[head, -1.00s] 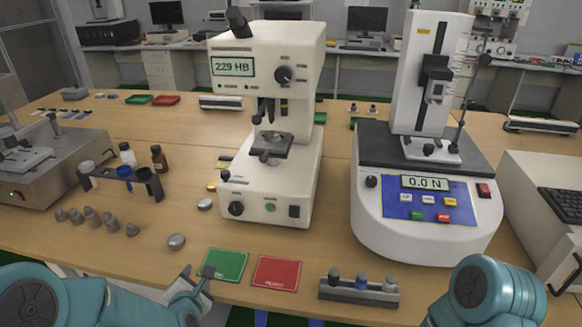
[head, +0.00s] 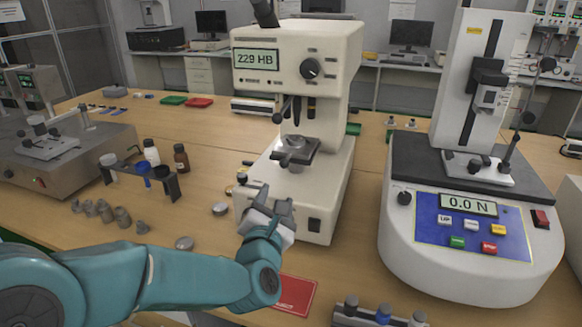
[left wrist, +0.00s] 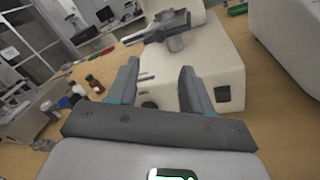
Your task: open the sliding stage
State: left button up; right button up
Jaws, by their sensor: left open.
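The white hardness tester (head: 330,180) stands mid-table with its display at 229 HB. Its small grey stage (head: 296,152) sits on the base under the tester head. The stage also shows at the top of the left wrist view (left wrist: 172,30). My left gripper (head: 267,196) is open and empty in front of the tester's base, nearer to me and lower than the stage. In the left wrist view the gripper's two fingers (left wrist: 160,72) are apart, with the tester's base beyond them. The gripper hides part of the base front. My right gripper is out of view.
A force tester (head: 470,240) stands to the right. A bottle rack (head: 138,168) and several small grey weights (head: 108,212) lie left of the gripper. A red mat (head: 296,295) and a small holder (head: 375,316) lie at the front edge.

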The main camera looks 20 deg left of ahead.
aim_at(284, 167)
pick_arm(q)
jog(key=w+a+p, duration=0.1)
jog(key=w, duration=0.4)
jog(key=w+a+p, duration=0.1)
jog(key=w, duration=0.4)
jog(key=w+a+p, duration=0.1)
jog(key=w, duration=0.4)
jog(key=shift+w+f, duration=0.1)
jog(key=shift+w, duration=0.25)
jog(key=shift+d, duration=0.1)
grip_shut()
